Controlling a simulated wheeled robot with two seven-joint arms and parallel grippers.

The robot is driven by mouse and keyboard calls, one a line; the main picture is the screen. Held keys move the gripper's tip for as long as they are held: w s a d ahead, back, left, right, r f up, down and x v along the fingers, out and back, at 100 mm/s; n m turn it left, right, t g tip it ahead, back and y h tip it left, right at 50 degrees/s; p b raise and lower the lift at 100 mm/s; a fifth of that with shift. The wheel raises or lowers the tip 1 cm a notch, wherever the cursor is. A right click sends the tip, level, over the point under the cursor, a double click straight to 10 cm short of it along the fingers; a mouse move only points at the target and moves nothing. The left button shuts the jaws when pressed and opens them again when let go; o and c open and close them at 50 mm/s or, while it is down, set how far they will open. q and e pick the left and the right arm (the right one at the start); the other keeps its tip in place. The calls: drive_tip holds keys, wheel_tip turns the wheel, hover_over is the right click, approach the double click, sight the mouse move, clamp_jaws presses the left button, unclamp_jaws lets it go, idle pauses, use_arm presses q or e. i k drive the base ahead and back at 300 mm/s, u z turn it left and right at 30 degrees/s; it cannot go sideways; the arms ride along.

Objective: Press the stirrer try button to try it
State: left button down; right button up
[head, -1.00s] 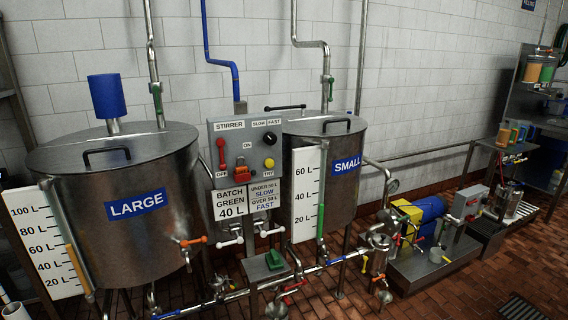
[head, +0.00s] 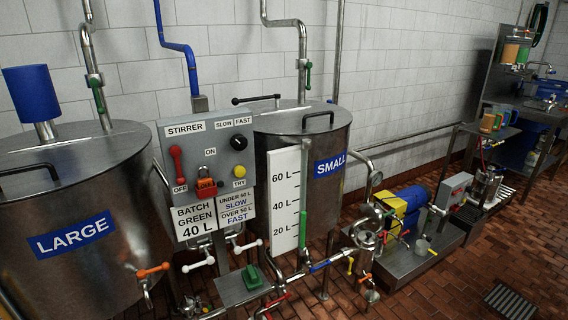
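The yellow round TRY button (head: 239,171) sits at the lower right of the grey stirrer panel (head: 216,146), just above its TRY label. Left of it on the panel are a red lever (head: 177,163) at the OFF label and a red padlock (head: 206,187). A black selector knob (head: 239,142) sits above the button, below the SLOW and FAST labels. Neither gripper shows in the head view.
The large tank (head: 78,220) stands left of the panel and the small tank (head: 318,170) right of it. A sign reading BATCH GREEN 40 L (head: 195,222) hangs below. Pipes and valves run low in front. Brick floor (head: 460,270) is open at the right.

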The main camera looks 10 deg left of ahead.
sight(240, 172)
drive_tip(key=u, duration=0.15)
drive_tip(key=i, duration=0.85)
drive_tip(key=u, duration=0.45)
